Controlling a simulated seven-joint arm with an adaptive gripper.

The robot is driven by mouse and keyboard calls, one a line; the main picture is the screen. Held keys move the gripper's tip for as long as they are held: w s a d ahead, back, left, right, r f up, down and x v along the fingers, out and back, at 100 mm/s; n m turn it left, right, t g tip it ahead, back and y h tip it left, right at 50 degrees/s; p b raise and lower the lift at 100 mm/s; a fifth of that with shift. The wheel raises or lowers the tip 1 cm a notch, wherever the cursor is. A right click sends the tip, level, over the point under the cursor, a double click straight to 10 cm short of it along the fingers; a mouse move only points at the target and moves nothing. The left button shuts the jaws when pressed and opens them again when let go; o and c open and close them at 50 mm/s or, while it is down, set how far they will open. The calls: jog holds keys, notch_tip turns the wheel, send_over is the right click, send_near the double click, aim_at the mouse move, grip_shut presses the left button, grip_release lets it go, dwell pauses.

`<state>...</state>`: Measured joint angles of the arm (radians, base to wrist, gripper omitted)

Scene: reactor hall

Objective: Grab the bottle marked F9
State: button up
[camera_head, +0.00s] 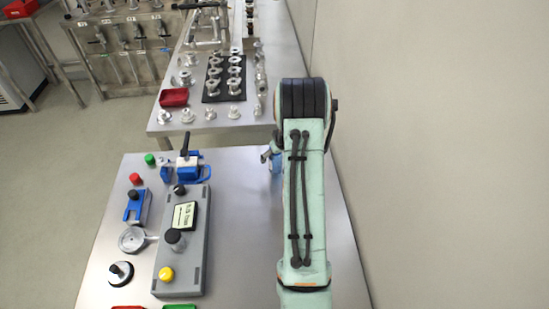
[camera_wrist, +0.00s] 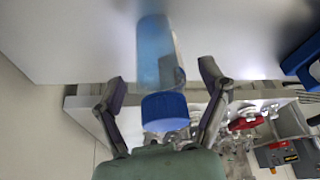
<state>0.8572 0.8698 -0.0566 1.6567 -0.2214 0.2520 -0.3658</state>
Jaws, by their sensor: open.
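A translucent blue bottle with a darker blue cap (camera_wrist: 158,62) is in the middle of the wrist view. It lies between the two spread fingers of my gripper (camera_wrist: 162,74), with a gap visible on each side. The gripper is open and holds nothing. No F9 marking can be read on the bottle. In the head view, a bit of blue, likely this bottle (camera_head: 276,163), shows beside my arm near the table's far right side. My arm hides most of the gripper (camera_head: 267,155) there.
A steel table (camera_head: 240,235) has bare room in its middle. A grey control box (camera_head: 182,240) with knobs and a display, and blue clamps, stand on its left. A second table behind holds metal fittings and a red tray (camera_head: 174,97). A wall is close on the right.

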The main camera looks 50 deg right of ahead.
jog(key=shift+x, duration=0.95)
jog(key=c, duration=1.3)
